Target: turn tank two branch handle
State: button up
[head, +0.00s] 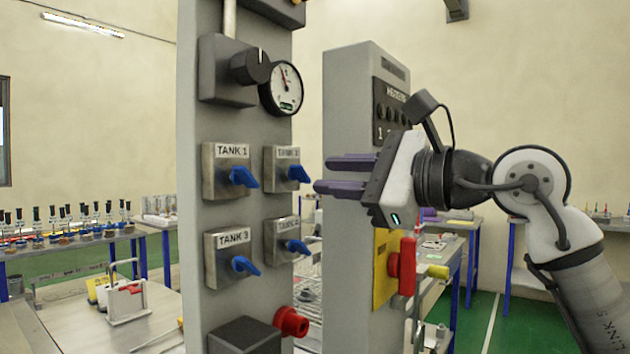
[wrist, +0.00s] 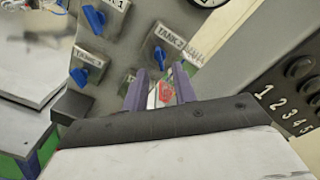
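The TANK 2 branch valve (head: 283,160) is the upper right of the grey valve blocks on the panel. Its blue handle (head: 299,174) points right and slightly down in the head view. My gripper (head: 322,175) is just right of this handle, fingers pointing left towards the panel. The two purple fingers are apart with nothing held between them. In the wrist view the TANK 2 handle (wrist: 160,58) shows just beyond the fingertips of my gripper (wrist: 159,71), apparently without contact. Its depth from the fingertips is hard to tell.
The TANK 1 handle (head: 243,177), TANK 3 handle (head: 245,265) and lower right handle (head: 298,247) sit close by. A gauge (head: 282,89) and black knob (head: 251,66) are above; a red knob (head: 291,322) is below. A second grey cabinet (head: 345,115) stands behind my gripper.

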jog(key=b+v, duration=0.1)
jog(key=v, duration=0.8)
